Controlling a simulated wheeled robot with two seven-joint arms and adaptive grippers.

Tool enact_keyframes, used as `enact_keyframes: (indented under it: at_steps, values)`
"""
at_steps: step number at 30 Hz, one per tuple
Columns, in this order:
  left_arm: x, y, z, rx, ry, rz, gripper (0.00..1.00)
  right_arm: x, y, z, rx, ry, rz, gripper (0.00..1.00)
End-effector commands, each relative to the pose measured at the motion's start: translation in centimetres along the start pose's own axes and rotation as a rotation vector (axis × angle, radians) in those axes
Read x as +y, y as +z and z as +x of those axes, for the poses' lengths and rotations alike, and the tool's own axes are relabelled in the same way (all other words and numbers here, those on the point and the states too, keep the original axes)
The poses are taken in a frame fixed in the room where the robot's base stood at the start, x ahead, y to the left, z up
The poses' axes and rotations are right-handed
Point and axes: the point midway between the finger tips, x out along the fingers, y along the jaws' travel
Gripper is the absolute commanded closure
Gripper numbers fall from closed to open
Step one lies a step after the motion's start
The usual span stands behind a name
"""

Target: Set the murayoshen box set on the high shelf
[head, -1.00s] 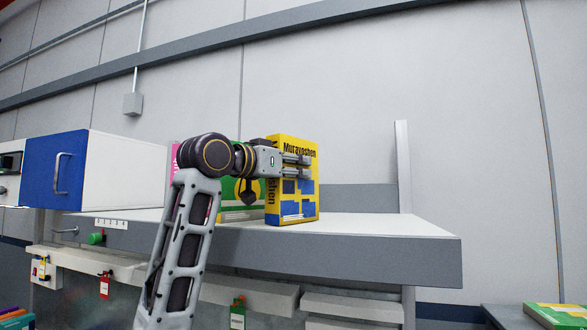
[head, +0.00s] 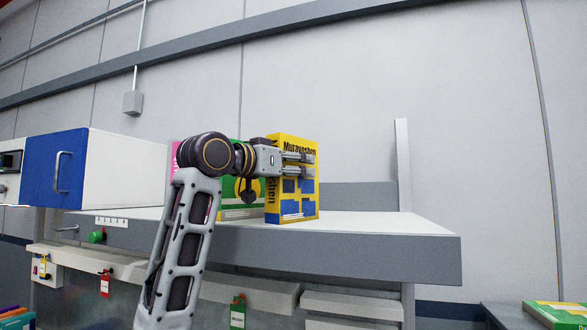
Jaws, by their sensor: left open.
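The Murayoshen box set (head: 294,208) is a yellow box with blue blocks and black lettering. It stands upright on the high shelf (head: 345,243), a white top with a grey front edge. My left gripper (head: 312,164) is open, with its fingers in front of the upper part of the box's face. I cannot tell whether the fingers touch the box. The gripper and wrist hide part of its left side and front. My right gripper is not in view.
A green and yellow box (head: 232,213) and a pink-edged one stand left of the box set, partly behind my arm. A white cabinet with a blue door (head: 55,170) is further left. The shelf's right part is clear, up to a thin upright panel (head: 402,165).

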Motion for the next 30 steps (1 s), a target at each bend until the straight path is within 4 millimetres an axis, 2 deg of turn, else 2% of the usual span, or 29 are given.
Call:
enact_keyframes:
  at_steps: [5, 11, 30]
  values:
    - [0.0, -0.2, -0.4, 0.001, 0.0, 0.0, 0.39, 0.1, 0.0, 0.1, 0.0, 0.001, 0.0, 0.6]
    - [-0.1, -0.1, -2.0, 0.001, -0.002, 0.0, 0.39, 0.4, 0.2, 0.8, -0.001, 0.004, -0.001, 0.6]
    - [0.0, 0.0, -10.1, 0.002, -0.002, 0.002, 0.39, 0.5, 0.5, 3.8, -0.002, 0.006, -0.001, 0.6]
